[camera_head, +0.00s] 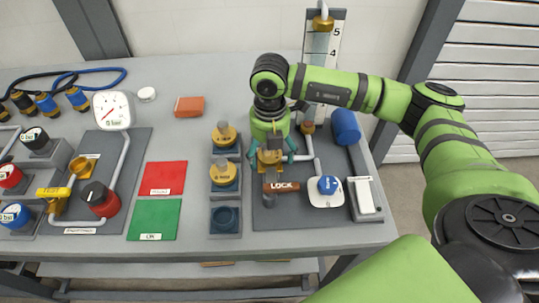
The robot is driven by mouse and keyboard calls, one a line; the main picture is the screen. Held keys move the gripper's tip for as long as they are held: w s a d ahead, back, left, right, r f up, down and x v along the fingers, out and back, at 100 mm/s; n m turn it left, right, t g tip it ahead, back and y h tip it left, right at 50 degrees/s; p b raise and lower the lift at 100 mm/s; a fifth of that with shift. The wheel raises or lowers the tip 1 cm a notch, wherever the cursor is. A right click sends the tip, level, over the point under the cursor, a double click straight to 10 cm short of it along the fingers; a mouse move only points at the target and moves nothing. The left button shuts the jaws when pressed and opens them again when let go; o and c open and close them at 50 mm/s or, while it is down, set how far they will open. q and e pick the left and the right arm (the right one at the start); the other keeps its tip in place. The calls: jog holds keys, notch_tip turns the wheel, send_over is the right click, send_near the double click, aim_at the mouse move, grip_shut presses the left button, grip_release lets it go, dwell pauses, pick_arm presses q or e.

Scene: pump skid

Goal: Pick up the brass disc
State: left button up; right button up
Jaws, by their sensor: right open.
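Two brass discs with knobs and labels stand in the blue-grey holder: the upper one (225,135) and the lower one (224,174). A further brass piece (270,157) shows between the fingers of my right gripper (272,156), over the grey plate right of the holder. It looks like another brass disc, but the gripper partly hides it. My right gripper points down with its fingers apart, one on each side of this piece. I cannot tell whether they touch it. My left gripper is not in view.
The holder's front pocket (226,217) is empty. A red-brown LOCK handle (282,187), a blue knob (327,185) and a blue cylinder (345,126) are near my right gripper. Red (163,178) and green (155,219) mats lie left. A gauge (113,110) stands farther left.

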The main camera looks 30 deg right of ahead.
jog(key=c, duration=1.2)
jog(key=shift+c, duration=1)
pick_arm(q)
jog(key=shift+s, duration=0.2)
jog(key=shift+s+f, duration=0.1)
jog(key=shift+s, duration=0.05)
pick_arm(e)
notch_tip(320, 180, up, 4)
jog(key=shift+w+f+b, duration=0.1)
jog(key=shift+b, duration=0.6)
pick_arm(q)
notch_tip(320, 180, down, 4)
jog(key=b, duration=0.2)
jog(key=shift+b, duration=0.4)
pick_arm(e)
jog(key=s+d+r, duration=0.5)
jog(key=d+r, duration=0.2)
jog(key=d, duration=0.3)
jog(key=shift+s+d+r, duration=0.15)
jog(key=shift+s+d, duration=0.05)
jog(key=shift+s, duration=0.1)
